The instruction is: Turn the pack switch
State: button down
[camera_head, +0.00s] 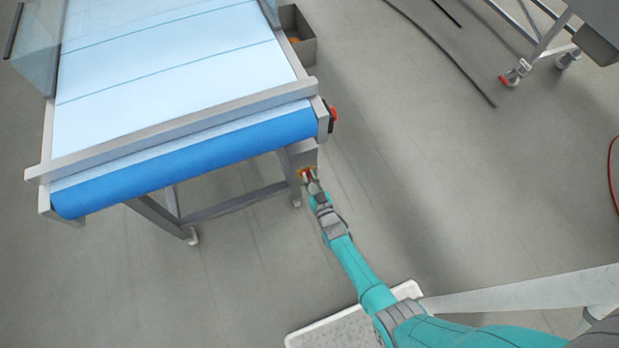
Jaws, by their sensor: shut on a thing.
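The pack switch (306,174) is a small red and yellow part on a grey box (303,155) under the right front corner of the conveyor. My gripper (310,179) is at the switch, at the end of my teal arm, and is shut on it. The fingertips cover most of the switch, so its turned position cannot be told.
The conveyor (180,65) with a white belt and blue roller fills the upper left. A red button (333,113) sits on its right side. A grey bin (307,50) stands beyond. Cables (455,62) lie on the floor. A wheeled stand (540,45) is at upper right.

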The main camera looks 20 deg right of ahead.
jog(key=shift+d+f+m, duration=0.1)
jog(key=shift+d+m, duration=0.2)
jog(key=shift+m, duration=1.1)
jog(key=shift+d+f+m, duration=0.1)
jog(key=shift+d+m, duration=0.15)
jog(key=shift+m, duration=1.15)
jog(key=c, duration=1.2)
grip_release()
jog(key=s, duration=1.2)
